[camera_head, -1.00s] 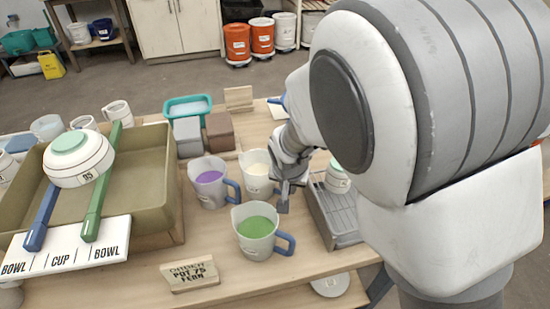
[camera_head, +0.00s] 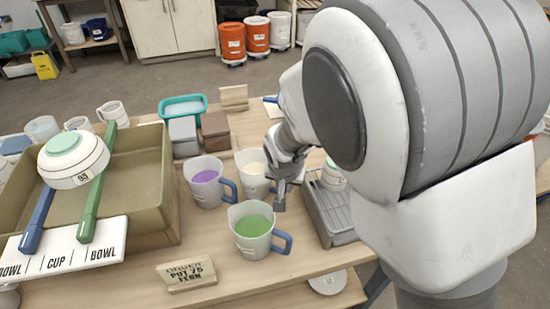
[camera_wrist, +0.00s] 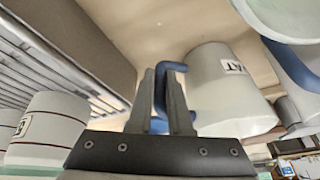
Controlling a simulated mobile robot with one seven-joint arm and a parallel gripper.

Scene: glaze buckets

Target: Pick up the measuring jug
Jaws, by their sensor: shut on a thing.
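Three grey measuring jugs with blue handles stand on the wooden table. The jug of cream glaze (camera_head: 249,185) is at the back, beside the jug of purple glaze (camera_head: 207,195). The jug of green glaze (camera_head: 252,245) is nearest. My gripper (camera_head: 280,203) is at the cream jug's right side, partly hiding its handle. In the wrist view, my gripper (camera_wrist: 164,95) has its fingers on either side of a blue handle (camera_wrist: 181,66), shut on it. That handle belongs to the jug with a label ending in "AT" (camera_wrist: 222,85). The jug looks upright on the table.
A ridged grey tray (camera_head: 330,222) with a banded cup stands close on the right. A large olive basin (camera_head: 150,195) carries a bowl at left. Grey and brown blocks (camera_head: 215,132) stand behind.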

